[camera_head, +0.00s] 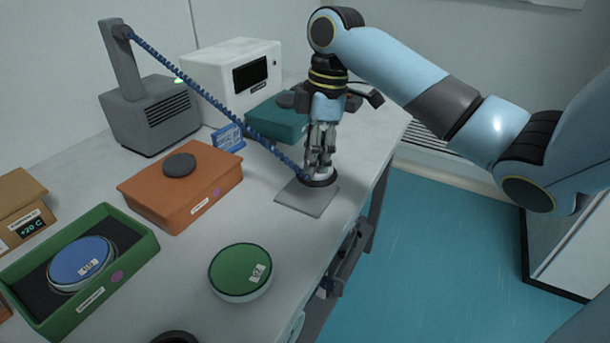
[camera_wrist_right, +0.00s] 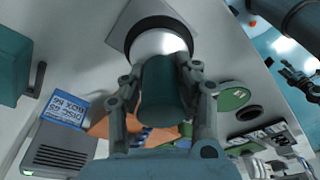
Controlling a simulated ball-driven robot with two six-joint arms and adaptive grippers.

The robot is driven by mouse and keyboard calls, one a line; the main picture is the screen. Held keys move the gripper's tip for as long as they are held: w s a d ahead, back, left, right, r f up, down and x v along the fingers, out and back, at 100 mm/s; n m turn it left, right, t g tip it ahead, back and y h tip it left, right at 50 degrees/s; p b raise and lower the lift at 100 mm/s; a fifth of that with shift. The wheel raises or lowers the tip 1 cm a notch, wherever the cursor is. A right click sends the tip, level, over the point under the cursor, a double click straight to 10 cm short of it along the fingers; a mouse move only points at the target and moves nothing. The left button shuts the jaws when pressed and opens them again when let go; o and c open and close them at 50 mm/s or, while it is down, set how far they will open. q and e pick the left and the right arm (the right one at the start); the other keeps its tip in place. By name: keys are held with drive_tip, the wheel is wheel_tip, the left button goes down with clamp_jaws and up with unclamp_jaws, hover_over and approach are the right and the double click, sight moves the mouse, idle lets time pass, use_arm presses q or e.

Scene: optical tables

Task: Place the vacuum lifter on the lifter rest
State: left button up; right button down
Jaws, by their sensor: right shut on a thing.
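My right gripper (camera_head: 320,150) points down and is shut on the vacuum lifter (camera_head: 318,180). In the right wrist view the fingers (camera_wrist_right: 160,85) close around the lifter's dark teal grip (camera_wrist_right: 162,90), with its pale round cup (camera_wrist_right: 160,43) beyond. The lifter looks upright, its dark-rimmed foot over the back part of the lifter rest (camera_head: 304,201), a flat grey square plate. The rest also shows in the right wrist view (camera_wrist_right: 125,28). I cannot tell whether foot and plate touch. A small dark shape at the right of that view may be my left gripper (camera_wrist_right: 300,80); its jaws are unclear.
A blue coiled hose (camera_head: 196,84) runs from the grey pump unit (camera_head: 155,115) to the lifter. An orange box (camera_head: 190,198), a teal box (camera_head: 276,122) and a green tray (camera_head: 130,250) with a blue disc stand nearby. A green disc (camera_head: 240,270) lies near the front edge.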

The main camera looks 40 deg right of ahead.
drive_tip(key=shift+w+a+f, duration=0.15)
drive_tip(key=shift+w+f, duration=0.15)
drive_tip(key=shift+w, duration=0.15)
drive_tip(key=shift+w+a+f, duration=0.15)
drive_tip(key=shift+w+f, duration=0.1)
drive_tip(key=shift+w, duration=0.2)
drive_tip(key=shift+f, duration=2.05)
drive_tip(key=shift+f, duration=0.1)
drive_tip(key=c, duration=1)
unclamp_jaws()
drive_tip(key=r, duration=0.4)
drive_tip(key=d+r, duration=0.1)
drive_tip(key=r, duration=0.7)
drive_tip(key=shift+s+d, duration=0.35)
drive_tip(key=shift+s, duration=0.05)
